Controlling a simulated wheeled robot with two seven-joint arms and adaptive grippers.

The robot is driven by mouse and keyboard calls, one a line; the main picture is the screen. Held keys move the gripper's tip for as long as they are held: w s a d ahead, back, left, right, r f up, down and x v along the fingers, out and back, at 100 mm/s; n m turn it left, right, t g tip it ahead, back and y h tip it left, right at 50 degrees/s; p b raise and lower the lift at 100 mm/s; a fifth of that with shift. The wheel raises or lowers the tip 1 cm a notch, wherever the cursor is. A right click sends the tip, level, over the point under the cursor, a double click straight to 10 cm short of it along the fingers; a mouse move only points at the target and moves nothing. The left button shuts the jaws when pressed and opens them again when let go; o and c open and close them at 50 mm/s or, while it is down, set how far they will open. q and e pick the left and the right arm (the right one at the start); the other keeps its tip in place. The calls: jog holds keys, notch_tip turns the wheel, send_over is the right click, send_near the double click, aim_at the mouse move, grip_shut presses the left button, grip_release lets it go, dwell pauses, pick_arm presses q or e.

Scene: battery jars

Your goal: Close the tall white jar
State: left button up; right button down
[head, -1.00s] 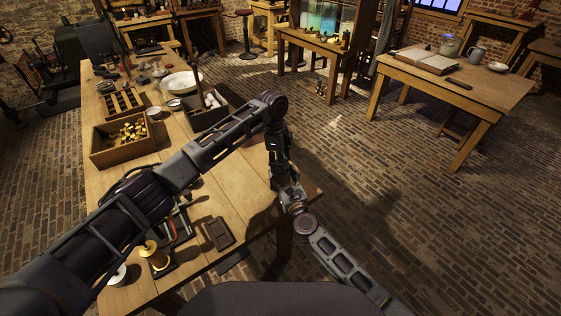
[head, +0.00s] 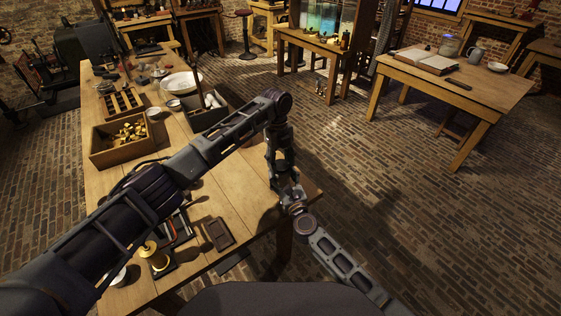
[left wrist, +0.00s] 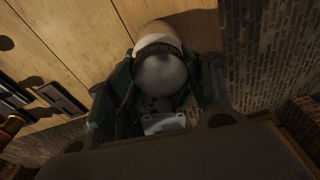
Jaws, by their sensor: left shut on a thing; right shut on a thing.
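My left gripper (head: 283,168) points down at the near right corner of the workbench, right above my right gripper (head: 291,194), and the two nearly meet. In the left wrist view, the left gripper's green fingers (left wrist: 160,88) stand on both sides of a rounded pale piece, which looks like the lid (left wrist: 160,75). A brighter white rounded shape, likely the tall white jar (left wrist: 158,36), shows just beyond it across a dark band. I cannot tell whether the two touch or how they line up. In the head view the grippers mostly hide both.
The workbench (head: 215,190) carries a wooden box of brass pieces (head: 122,155), a grey tray (head: 205,117), a white basin (head: 181,83), a dark flat block (head: 219,233) and a brass spool (head: 152,252). Brick floor lies open to the right. Another table (head: 490,88) stands beyond.

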pick_arm(q)
jog(key=m, duration=0.7)
jog(key=shift+y, duration=0.4)
jog(key=m, duration=0.6)
jog(key=shift+y, duration=0.4)
jog(key=o, duration=0.7)
jog(key=shift+d, duration=0.1)
jog(key=shift+c, duration=0.2)
jog(key=shift+r, duration=2.25)
jog(key=shift+f, duration=0.1)
jog(key=shift+c, duration=0.3)
